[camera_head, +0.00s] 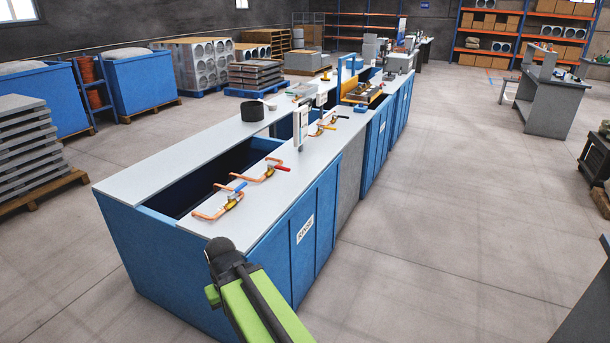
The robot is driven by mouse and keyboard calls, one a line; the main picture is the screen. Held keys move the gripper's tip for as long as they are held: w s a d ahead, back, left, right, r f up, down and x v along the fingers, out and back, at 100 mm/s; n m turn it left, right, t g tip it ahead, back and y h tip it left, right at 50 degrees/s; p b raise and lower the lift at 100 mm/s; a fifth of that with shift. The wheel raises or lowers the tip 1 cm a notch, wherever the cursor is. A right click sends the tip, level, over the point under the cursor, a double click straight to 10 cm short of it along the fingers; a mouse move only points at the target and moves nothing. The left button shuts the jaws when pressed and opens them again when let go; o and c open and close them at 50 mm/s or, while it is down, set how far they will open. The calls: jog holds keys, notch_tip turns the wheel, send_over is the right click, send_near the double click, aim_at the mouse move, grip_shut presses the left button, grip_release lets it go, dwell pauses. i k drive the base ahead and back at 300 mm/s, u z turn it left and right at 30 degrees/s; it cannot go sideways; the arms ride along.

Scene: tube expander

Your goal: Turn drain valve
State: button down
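Two valves sit on copper pipes on the near end of the grey bench top. One has a blue lever (239,187) over a brass body, and the other has a red lever (281,167). Which one is the drain valve cannot be told. My arm, green and black, rises from the bottom edge, in front of the bench's near blue side. The dark rounded tip of my arm (220,246) shows below and left of the blue lever in the picture, apart from both levers. Its fingers cannot be made out.
The long blue bench (262,258) has a dark open basin (215,180) left of the valves. More small valves (328,122) and a black ring (253,111) are farther along the top. Open floor (440,220) lies to the right.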

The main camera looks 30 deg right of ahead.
aim_at(282, 169)
jog(key=z, duration=0.3)
jog(key=k, duration=0.85)
jog(key=z, duration=0.75)
jog(key=i, duration=2.1)
jog(key=u, duration=0.6)
jog(key=i, duration=0.5)
jog(key=z, duration=0.15)
jog(key=k, duration=0.6)
jog(key=u, duration=2.55)
jog(key=k, duration=0.2)
jog(key=z, duration=0.15)
